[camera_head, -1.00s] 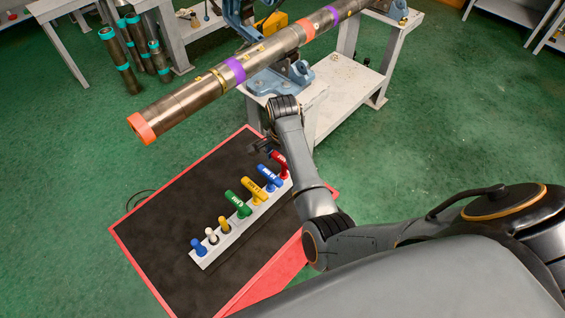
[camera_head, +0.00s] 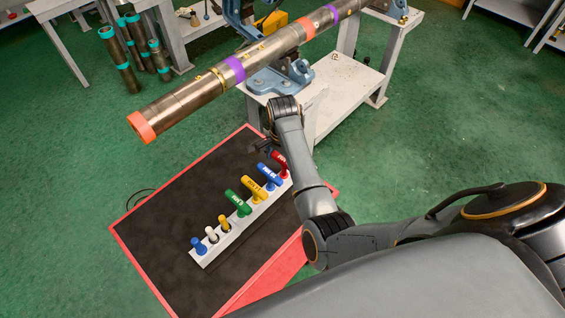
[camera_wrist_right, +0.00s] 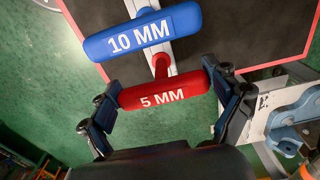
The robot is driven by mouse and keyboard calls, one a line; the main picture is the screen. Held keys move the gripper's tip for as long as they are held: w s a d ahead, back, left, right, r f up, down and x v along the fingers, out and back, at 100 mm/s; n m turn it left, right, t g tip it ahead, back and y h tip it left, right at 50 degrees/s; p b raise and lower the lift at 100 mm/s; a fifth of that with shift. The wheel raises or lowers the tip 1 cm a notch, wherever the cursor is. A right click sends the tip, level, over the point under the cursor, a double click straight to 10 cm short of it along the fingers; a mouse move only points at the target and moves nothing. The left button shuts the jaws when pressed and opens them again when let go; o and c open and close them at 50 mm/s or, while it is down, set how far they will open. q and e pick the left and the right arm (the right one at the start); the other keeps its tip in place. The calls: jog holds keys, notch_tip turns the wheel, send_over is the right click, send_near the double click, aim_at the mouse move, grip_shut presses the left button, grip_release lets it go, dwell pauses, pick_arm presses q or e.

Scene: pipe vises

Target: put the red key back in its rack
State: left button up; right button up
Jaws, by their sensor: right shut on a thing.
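The red key (camera_head: 280,160), a T-handle marked 5 MM, stands at the far right end of the white rack (camera_head: 207,262). In the right wrist view the red key (camera_wrist_right: 165,92) lies between the two fingers of my right gripper (camera_wrist_right: 166,100), one at each end of its handle; the gripper is shut on it. Its red shaft points down at the rack's end; I cannot tell how deep it sits. In the head view my right gripper (camera_head: 267,147) is small and partly hidden by its own wrist. My left gripper is not in view.
A blue 10 MM key (camera_wrist_right: 142,33) stands right beside the red one. Yellow (camera_head: 254,190), green (camera_head: 238,202) and smaller keys fill the rack. The black, red-edged top (camera_head: 165,230) is otherwise clear. A long pipe (camera_head: 205,90) in a vise lies beyond.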

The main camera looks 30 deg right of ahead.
jog(key=shift+f+p, duration=0.1)
jog(key=shift+p, duration=0.2)
dwell(0.5)
jog(key=o, duration=1.1)
notch_tip(320, 180, up, 8)
jog(key=shift+f, duration=0.25)
